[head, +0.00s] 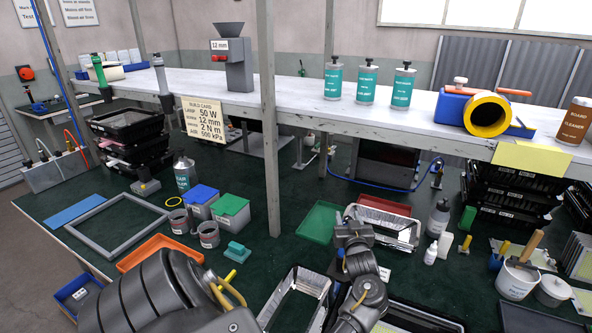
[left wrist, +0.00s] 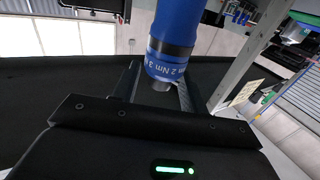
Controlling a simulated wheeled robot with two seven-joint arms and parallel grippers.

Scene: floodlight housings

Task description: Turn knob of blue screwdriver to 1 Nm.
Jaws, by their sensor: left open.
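The blue screwdriver (left wrist: 176,32) shows large in the left wrist view, with its grip running out of the top edge. A lighter blue band (left wrist: 166,66) near its lower end carries a scale, of which "2 Nm 3" is readable. A grey tip section sits below the band. My left gripper (left wrist: 158,84) is open, with a finger on each side of the lower end. I cannot tell whether either finger touches it. In the head view I see my left arm at the lower left, but cannot make out its fingers or the blue screwdriver.
A build card (head: 204,118) on the bench edge reads 50 W, 12 mm, 2 N m and 500 kPa. A green-handled tool (head: 98,70) and a grey one (head: 160,75) stand at the bench's left. A post (head: 267,120) rises before the bench (head: 300,92). Trays and tubs crowd the green surface below.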

